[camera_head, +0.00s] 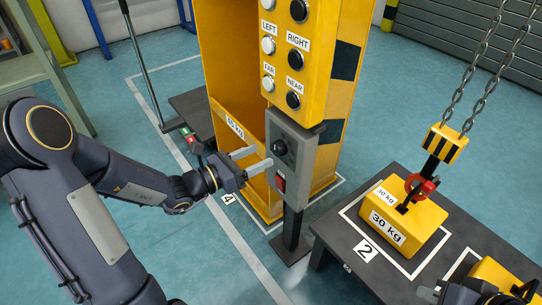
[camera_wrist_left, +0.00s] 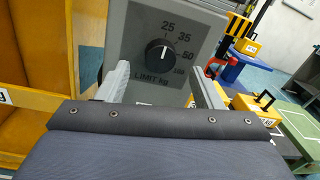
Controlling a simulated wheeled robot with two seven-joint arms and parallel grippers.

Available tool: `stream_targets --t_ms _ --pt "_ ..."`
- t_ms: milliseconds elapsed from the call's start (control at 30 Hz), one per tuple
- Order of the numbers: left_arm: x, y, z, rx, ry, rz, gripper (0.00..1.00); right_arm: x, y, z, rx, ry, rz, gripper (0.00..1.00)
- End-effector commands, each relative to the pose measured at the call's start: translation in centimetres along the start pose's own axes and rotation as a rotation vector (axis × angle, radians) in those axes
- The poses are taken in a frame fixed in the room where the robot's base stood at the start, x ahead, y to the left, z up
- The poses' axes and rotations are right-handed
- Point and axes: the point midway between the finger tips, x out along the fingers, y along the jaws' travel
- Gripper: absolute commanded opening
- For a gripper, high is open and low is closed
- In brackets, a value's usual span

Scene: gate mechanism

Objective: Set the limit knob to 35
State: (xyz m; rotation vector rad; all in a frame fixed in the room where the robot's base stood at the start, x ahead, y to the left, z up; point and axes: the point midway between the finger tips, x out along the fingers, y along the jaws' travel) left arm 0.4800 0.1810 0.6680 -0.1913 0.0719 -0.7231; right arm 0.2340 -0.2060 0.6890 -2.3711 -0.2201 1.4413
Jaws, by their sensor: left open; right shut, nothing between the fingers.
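The black limit knob (camera_head: 280,147) sits on the grey panel (camera_head: 298,142) of a post. In the left wrist view the knob (camera_wrist_left: 160,54) has a white mark pointing up, roughly towards 25. The numbers 25, 35, 50 and a larger one, too small to read surely, run around its upper and right side, with LIMIT kg below. My left gripper (camera_head: 258,160) is open and empty, its fingers pointing at the panel. In the wrist view its fingers (camera_wrist_left: 160,82) are apart on either side below the knob, not gripping it. My right gripper (camera_head: 515,294) is shut, partly cut off at the bottom right.
A red switch (camera_head: 280,183) is below the knob. A yellow box with LEFT, RIGHT, FAR and NEAR buttons (camera_head: 296,55) is above. A yellow 30 kg weight (camera_head: 405,222) hangs on a hook and chains over the dark table (camera_head: 335,231) at right.

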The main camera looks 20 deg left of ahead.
Motion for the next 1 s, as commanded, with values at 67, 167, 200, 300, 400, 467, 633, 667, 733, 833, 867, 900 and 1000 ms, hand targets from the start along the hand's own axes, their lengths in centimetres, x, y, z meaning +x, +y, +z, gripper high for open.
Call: stream_targets --t_ms 67,167,200,300,400,467,633,667,733,833,867,900,1000 --pt "1.4 0.0 -0.2 0.003 -0.001 -0.004 0.60 0.5 0.2 0.2 0.000 0.000 0.000 0.00" --pt "2.9 0.0 -0.2 0.004 -0.001 -0.004 0.60 0.8 0.4 0.4 0.000 0.000 0.000 0.00" --pt "3.4 -0.1 -0.2 0.004 -0.001 -0.005 0.60 0.9 0.4 0.5 0.000 0.000 0.000 0.00" --pt "4.2 0.0 -0.1 0.004 0.001 -0.003 0.60 1.0 0.5 0.5 0.000 0.000 0.000 0.00" --pt "4.7 -0.1 0.0 0.004 0.000 -0.003 0.60 1.1 0.5 0.5 0.000 0.000 0.000 0.00" --pt "4.7 -0.1 0.0 0.003 0.000 -0.002 0.60 1.1 0.5 0.5 0.000 0.000 0.000 0.00" --pt "4.7 -0.1 0.0 0.003 0.000 -0.002 0.60 1.0 0.5 0.5 0.000 0.000 0.000 0.00" --pt "4.7 -0.1 0.0 0.003 0.001 -0.002 0.57 1.0 0.5 0.5 0.000 0.000 0.000 0.00" --pt "4.7 -0.1 0.0 0.004 0.001 -0.002 0.48 1.0 0.5 0.5 0.000 0.000 0.000 0.00" --pt "4.7 -0.1 0.0 0.004 0.001 -0.002 0.35 1.0 0.5 0.5 0.000 0.000 0.000 0.00" --pt "4.7 -0.1 0.0 0.003 0.001 -0.002 0.31 1.0 0.5 0.5 0.000 0.000 0.000 0.00" --pt "4.7 -0.1 0.0 0.003 0.001 -0.002 0.26 1.0 0.5 0.5 0.000 0.000 0.000 0.00" --pt "4.7 -0.1 0.0 0.004 0.001 -0.002 0.16 1.0 0.5 0.5 0.000 0.000 0.000 0.00"
